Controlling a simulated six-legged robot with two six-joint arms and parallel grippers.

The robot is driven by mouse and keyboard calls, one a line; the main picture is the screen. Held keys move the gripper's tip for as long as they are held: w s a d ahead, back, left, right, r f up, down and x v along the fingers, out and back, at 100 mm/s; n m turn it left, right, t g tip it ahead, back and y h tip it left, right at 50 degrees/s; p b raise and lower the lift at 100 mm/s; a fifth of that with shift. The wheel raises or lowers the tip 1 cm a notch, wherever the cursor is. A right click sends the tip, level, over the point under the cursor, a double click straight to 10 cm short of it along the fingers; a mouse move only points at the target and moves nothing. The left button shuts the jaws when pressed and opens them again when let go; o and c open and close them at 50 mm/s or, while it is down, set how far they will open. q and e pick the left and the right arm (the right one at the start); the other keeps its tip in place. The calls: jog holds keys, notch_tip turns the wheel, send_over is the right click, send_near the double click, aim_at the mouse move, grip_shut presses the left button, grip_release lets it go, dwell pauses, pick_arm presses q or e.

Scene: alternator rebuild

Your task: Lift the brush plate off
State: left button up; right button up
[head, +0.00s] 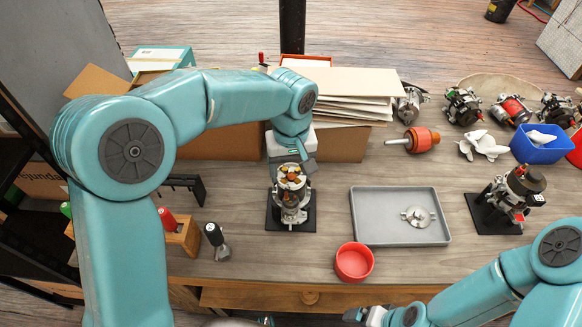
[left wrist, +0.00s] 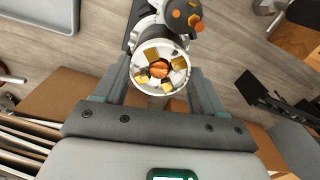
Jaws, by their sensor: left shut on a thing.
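The brush plate (head: 291,175) is a round pale ring with orange and gold pieces inside. It is at the top of the alternator (head: 291,207), which stands on a black base (head: 308,214) in the middle of the table. My left gripper (head: 290,172) reaches in from behind and is shut on the brush plate. In the left wrist view the plate (left wrist: 160,68) sits between the two grey fingers, with the alternator partly hidden beyond it. I cannot tell whether there is a gap below the plate. My right gripper (head: 364,315) is low at the bottom edge, its jaws unclear.
A grey tray (head: 375,232) with a metal part (head: 417,216) lies to the right. A red bowl (head: 354,262) is in front. Another unit (head: 512,195) stands on a black base at right. Boxes with stacked boards (head: 345,82) stand behind the alternator.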

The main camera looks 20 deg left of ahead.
pick_arm(q)
jog(key=shift+r, duration=0.25)
dwell(0.7)
jog(key=shift+r+p, duration=0.55)
jog(key=shift+p, duration=0.05)
jog(key=shift+r+p, duration=0.7)
jog(key=shift+r, duration=0.2)
jog(key=shift+s, duration=0.2)
